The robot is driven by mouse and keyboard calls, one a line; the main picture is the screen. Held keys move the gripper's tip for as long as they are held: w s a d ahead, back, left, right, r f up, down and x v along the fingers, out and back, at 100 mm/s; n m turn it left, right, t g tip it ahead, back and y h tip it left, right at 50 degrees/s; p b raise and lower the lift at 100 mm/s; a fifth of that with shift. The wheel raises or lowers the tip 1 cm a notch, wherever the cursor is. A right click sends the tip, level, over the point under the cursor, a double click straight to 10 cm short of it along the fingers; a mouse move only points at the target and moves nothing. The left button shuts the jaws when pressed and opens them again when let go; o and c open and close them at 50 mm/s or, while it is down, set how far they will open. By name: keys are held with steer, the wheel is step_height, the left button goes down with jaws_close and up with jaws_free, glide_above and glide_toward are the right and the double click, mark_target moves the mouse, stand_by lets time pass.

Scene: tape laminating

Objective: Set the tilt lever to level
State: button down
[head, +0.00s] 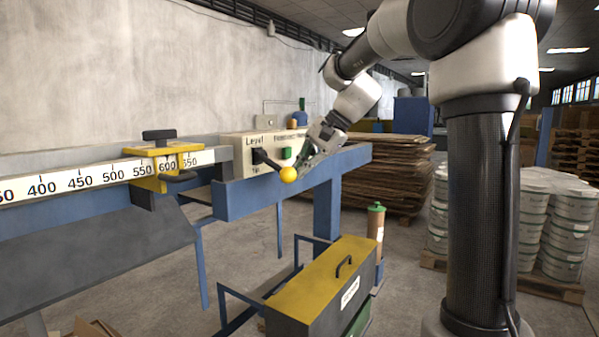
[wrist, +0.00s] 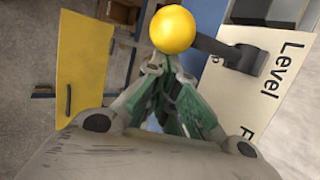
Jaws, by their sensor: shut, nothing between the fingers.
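The tilt lever is a short black arm (head: 266,160) ending in a yellow ball knob (head: 288,174). It sticks out from a cream control box (head: 240,150), with "Level" printed above its pivot and a smaller, partly hidden label below. The knob hangs lower than the pivot in the head view. In the wrist view the yellow knob (wrist: 172,30) is just beyond my fingertips, and the black arm (wrist: 212,46) runs right to its mount. My gripper (wrist: 160,68) is shut and empty, close to the knob; contact cannot be told. In the head view my gripper (head: 302,164) is right of the knob.
A blue beam (head: 345,160) runs under the box. A ruler with a yellow stop (head: 150,178) is at left. A yellow-lidded toolbox (head: 325,270) stands below. Stacked boards (head: 395,170) are behind.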

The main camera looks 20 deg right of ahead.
steer(key=shift+s+r+g+h, duration=0.1)
steer(key=shift+r+g+h, duration=0.2)
steer(key=shift+r+g, duration=0.1)
step_height(320, 180, up, 6)
steer(key=g+h, duration=0.1)
steer(key=shift+g+h, duration=0.3)
steer(key=shift+g, duration=0.1)
stand_by(0.3)
steer(key=shift+a+r, duration=0.1)
steer(key=shift+r, duration=0.7)
steer(key=shift+w+f, duration=0.1)
steer(key=shift+w, duration=0.1)
